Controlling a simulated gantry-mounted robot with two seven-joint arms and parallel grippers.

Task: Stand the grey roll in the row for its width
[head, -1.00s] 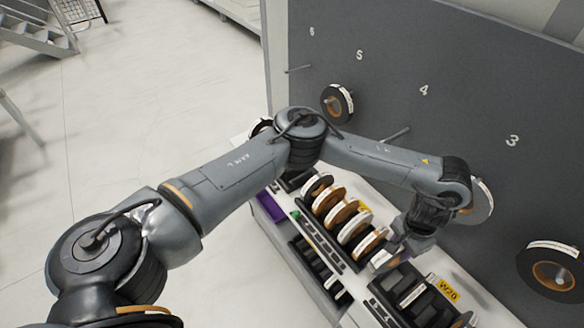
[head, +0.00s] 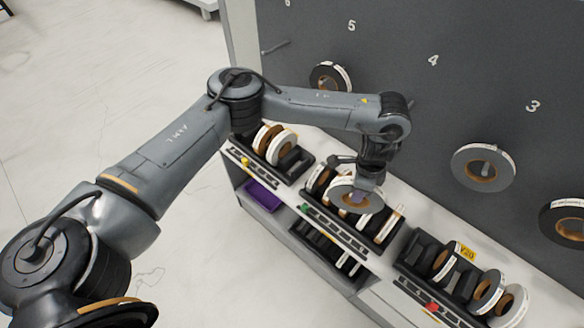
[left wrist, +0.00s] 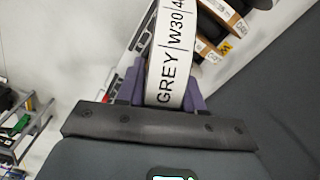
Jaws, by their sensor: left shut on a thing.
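My left gripper (head: 358,190) is shut on the grey roll (head: 340,192), a pale ring with a brown core. In the head view it is over the middle rack (head: 387,236); I cannot tell whether it touches the rack or the rolls there. In the left wrist view, the grey roll (left wrist: 173,65) stands between my purple fingers (left wrist: 165,85), and its label reads "GREY W30" with the rest cut off. The middle rack has a green tag (head: 304,208) and holds several rolls, partly hidden by my gripper and the held roll. My right gripper is not in view.
A left rack (head: 298,168) with a yellow tag holds a few rolls. A right rack (head: 410,252) has a red tag, a yellow W20 sign (head: 466,252) and several rolls. The dark wall (head: 400,40) behind has numbered pegs, some with rolls. A purple bin (head: 262,195) sits below.

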